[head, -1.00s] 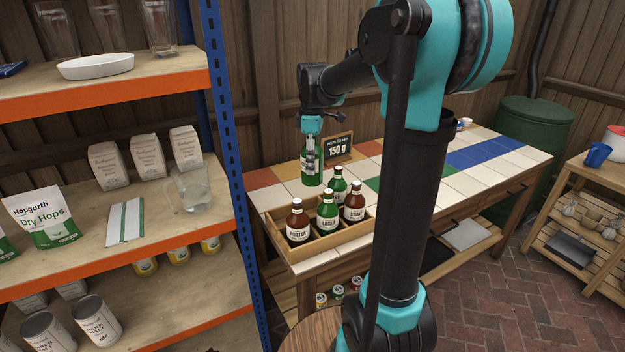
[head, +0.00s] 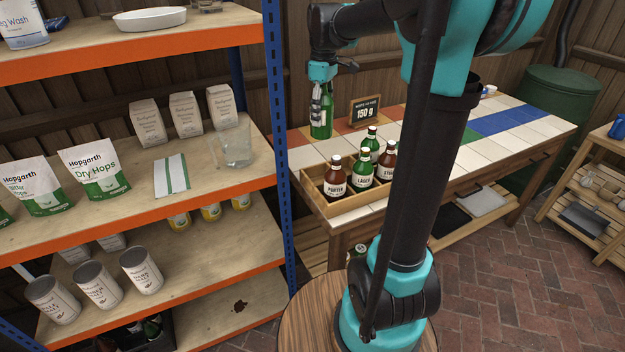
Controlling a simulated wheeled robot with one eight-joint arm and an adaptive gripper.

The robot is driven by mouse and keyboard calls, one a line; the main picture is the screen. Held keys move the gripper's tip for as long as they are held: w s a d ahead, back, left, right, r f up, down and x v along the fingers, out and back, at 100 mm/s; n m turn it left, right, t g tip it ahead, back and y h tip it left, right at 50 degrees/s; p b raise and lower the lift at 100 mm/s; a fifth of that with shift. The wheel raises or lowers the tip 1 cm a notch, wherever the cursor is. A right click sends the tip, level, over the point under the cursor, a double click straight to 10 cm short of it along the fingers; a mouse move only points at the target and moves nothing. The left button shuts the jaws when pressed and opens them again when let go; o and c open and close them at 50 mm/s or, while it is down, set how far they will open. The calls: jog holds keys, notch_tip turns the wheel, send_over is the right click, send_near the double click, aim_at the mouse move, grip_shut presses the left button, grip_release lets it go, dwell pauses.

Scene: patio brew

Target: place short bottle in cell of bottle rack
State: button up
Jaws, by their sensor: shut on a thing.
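My gripper (head: 320,88) is shut on a green bottle (head: 321,121) and holds it upright at the back left of the tiled table. The gripper's fingers cover the bottle's upper part. The wooden bottle rack (head: 345,207) stands at the table's near left corner, in front of and to the right of the held bottle. In it stand a brown porter bottle (head: 335,180), a green lager bottle (head: 362,169), another green bottle (head: 371,141) behind it, and a brown stout bottle (head: 387,163) partly hidden by my arm. I cannot tell whether the held bottle touches the table.
A tall shelf with a blue post (head: 279,130) stands close to the left of the table. A small sign (head: 364,111) reading 150 g stands behind the rack.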

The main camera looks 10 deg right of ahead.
aim_at(323, 135)
notch_tip(323, 135, down, 19)
jog(key=shift+f, duration=0.1)
dwell(0.4)
jog(key=shift+f, duration=0.1)
jog(key=o, duration=1.7)
notch_tip(323, 135, up, 11)
jog(key=shift+r, duration=0.45)
jog(key=shift+s, duration=0.2)
jog(key=s+d+f+m+t, duration=0.1)
jog(key=s+f+m, duration=0.2)
jog(key=s, duration=0.4)
jog(key=s+d+f+m+t, duration=0.1)
jog(key=s+f+m, duration=0.3)
jog(key=s+f, duration=0.2)
jog(key=s+d+f+m+t, duration=0.2)
jog(key=s+f+m, duration=0.2)
jog(key=s, duration=0.4)
jog(key=shift+s+f, duration=0.25)
jog(key=shift+f, duration=0.05)
